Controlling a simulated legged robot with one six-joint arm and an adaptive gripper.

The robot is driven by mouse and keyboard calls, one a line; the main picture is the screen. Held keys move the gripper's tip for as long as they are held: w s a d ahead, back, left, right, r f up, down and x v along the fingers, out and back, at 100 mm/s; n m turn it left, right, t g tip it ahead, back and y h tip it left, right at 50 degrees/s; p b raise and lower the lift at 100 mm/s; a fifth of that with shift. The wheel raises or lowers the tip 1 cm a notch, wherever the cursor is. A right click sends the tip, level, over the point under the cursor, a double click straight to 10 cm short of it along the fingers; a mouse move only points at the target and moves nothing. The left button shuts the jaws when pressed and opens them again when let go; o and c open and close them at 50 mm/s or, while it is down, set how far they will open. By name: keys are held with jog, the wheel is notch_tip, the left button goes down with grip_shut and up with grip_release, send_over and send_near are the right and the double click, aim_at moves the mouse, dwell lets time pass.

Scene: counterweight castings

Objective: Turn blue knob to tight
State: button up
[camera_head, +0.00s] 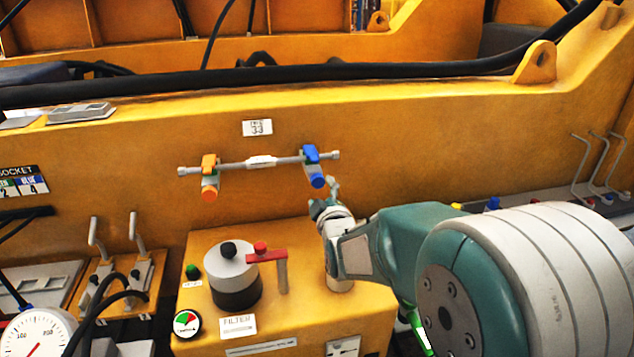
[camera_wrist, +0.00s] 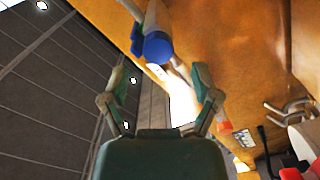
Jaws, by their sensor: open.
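The blue knob (camera_head: 318,181) is a short cylinder facing outward, below a blue fitting (camera_head: 312,153) on the right end of a grey pipe (camera_head: 285,160) on the yellow wall. In the wrist view the blue knob (camera_wrist: 153,48) shows at the top, close to the left finger. My gripper (camera_head: 325,198) is just below and right of the knob. In the wrist view my gripper (camera_wrist: 170,57) has its fingers apart with nothing held between them. The knob lies ahead of the fingers, nearer the left one. Whether a finger touches it I cannot tell.
An orange knob (camera_head: 209,194) hangs at the pipe's left end. Below, a yellow box (camera_head: 330,312) carries a filter canister (camera_head: 232,275) with a red handle (camera_head: 266,255). A gauge (camera_head: 38,332) and grey levers (camera_head: 97,235) stand lower left.

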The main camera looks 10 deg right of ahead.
aim_at(318, 184)
jog(key=shift+w, duration=2.4)
grip_shut()
